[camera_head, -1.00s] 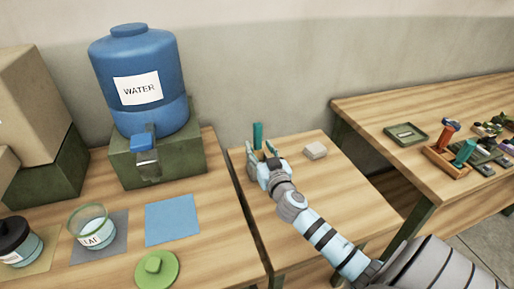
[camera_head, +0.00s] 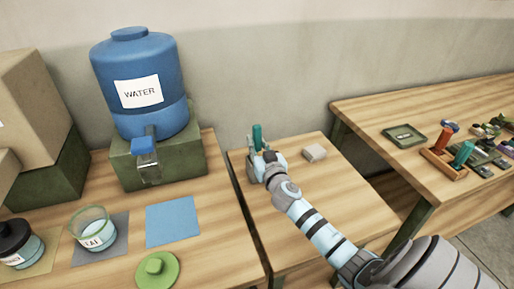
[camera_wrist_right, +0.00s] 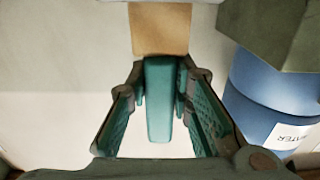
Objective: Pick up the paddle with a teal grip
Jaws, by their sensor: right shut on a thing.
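The paddle's teal grip (camera_head: 257,136) stands upright near the back edge of the small middle table (camera_head: 310,215). My right gripper (camera_head: 260,160) is around it and hides its lower part in the head view. In the right wrist view, the teal grip (camera_wrist_right: 160,110) lies between the fingers of my right gripper (camera_wrist_right: 160,88), which are shut on it. A tan, wood-coloured part (camera_wrist_right: 160,28) adjoins the grip at the top of that view; I cannot tell its full shape. My left gripper is not in view.
A pale block (camera_head: 315,152) lies right of the gripper. The blue water jug (camera_head: 140,85) stands on a green box at the left, with jars (camera_head: 93,230) in front. The right table (camera_head: 400,110) holds a wooden holder (camera_head: 440,163) and several small items.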

